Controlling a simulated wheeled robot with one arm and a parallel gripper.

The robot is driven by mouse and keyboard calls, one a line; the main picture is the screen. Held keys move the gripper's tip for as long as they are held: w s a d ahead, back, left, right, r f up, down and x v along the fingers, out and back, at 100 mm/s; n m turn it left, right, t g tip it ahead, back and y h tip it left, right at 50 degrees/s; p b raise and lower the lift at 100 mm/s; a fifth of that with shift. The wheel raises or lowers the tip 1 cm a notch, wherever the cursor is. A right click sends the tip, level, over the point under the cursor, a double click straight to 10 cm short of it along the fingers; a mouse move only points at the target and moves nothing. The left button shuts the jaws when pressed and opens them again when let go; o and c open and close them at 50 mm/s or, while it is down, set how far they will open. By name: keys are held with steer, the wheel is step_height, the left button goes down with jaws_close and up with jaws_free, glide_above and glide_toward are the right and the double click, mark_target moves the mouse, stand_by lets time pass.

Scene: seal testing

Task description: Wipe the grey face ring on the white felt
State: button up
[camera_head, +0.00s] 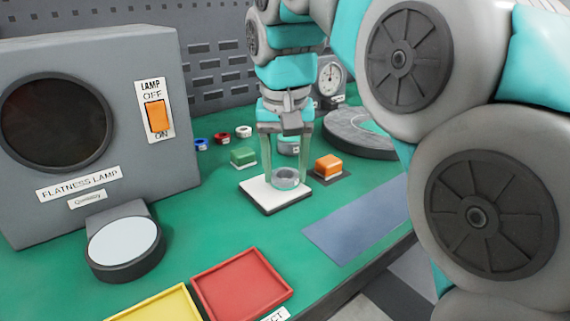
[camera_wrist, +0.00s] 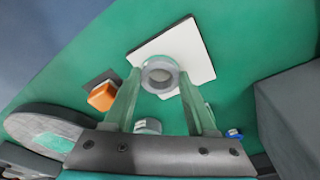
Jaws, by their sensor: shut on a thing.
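The grey face ring (camera_head: 285,179) is between my gripper's fingertips, over the white felt pad (camera_head: 262,197). My gripper (camera_head: 285,182) points down and is shut on the ring. In the wrist view the ring (camera_wrist: 161,75) sits between the two greenish fingers, over the felt (camera_wrist: 196,62) near its edge on the finger side. The ring looks low, at or just above the felt; I cannot tell whether it touches. Most of the felt is bare.
An orange block (camera_head: 328,165) is right of the felt, a green block (camera_head: 243,157) behind it. The flatness lamp (camera_head: 60,170) stands left, with a round plate (camera_head: 124,243) before it. Red (camera_head: 240,284) and yellow (camera_head: 160,306) trays are in front. A blue-grey mat (camera_head: 357,222) lies right.

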steer(key=o, duration=1.2)
steer(key=shift+f, duration=0.1)
steer(key=shift+r, duration=0.2)
steer(key=c, duration=1.2)
steer(key=shift+r+p, duration=0.5)
steer(key=shift+r, duration=0.1)
